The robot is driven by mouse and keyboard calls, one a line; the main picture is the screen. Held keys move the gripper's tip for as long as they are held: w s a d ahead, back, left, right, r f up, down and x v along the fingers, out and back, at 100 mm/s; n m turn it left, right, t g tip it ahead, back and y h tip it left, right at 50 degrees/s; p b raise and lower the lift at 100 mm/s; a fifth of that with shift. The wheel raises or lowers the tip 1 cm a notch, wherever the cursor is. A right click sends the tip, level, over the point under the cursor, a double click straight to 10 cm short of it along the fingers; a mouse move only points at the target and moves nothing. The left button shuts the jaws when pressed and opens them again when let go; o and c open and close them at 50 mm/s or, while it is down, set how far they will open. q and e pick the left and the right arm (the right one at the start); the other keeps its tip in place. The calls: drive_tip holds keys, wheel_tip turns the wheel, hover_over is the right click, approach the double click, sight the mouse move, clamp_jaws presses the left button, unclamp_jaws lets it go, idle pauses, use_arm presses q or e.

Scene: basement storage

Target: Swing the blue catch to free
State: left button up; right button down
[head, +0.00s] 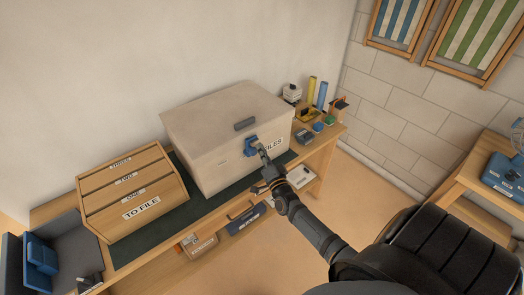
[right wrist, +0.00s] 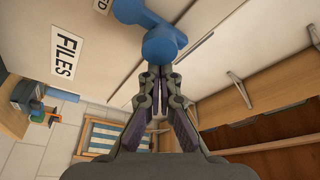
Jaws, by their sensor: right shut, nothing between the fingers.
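The blue catch (head: 251,146) is on the front of a cream chest labelled FILES (head: 232,160), just below the chest's lid. In the right wrist view the catch (right wrist: 164,42) shows as a rounded blue lever at the top centre. My right gripper (head: 265,157) is shut and empty, with its tips at the lower right end of the catch. In the right wrist view the tips (right wrist: 152,72) are right at the catch; whether they touch it I cannot tell. The chest's lid (head: 228,112) is down. My left gripper does not show.
The chest stands on a wooden bench with a dark mat (head: 150,230). Below, a shelf holds boxes.

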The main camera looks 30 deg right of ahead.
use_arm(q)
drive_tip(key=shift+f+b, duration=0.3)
use_arm(e)
drive_tip(key=shift+a+n+y, duration=0.2)
drive_tip(key=shift+n+y, duration=0.1)
drive_tip(key=shift+n, duration=0.3)
drive_tip(key=shift+a+n+t+y+b, duration=0.15)
drive_tip(key=shift+a+n+t+b, duration=0.15)
drive_tip(key=shift+n, duration=0.4)
drive_tip(key=shift+a+n+t+y+b, duration=0.15)
drive_tip(key=shift+a+n+t+b, duration=0.15)
drive_tip(key=shift+n, duration=0.4)
drive_tip(key=a+r+n+y+b, duration=0.1)
drive_tip(key=a+r+n+y, duration=0.35)
drive_tip(key=n, duration=0.85)
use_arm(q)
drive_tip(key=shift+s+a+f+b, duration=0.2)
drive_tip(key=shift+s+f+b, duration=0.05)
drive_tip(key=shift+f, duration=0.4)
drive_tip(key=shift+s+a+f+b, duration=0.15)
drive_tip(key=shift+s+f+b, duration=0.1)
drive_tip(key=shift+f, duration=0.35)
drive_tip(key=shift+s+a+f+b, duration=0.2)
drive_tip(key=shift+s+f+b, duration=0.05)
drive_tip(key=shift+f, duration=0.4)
use_arm(e)
drive_tip(key=s+d+f+y, duration=0.1)
drive_tip(key=s+f, duration=0.4)
drive_tip(key=s, duration=0.5)
drive_tip(key=shift+t, duration=0.3)
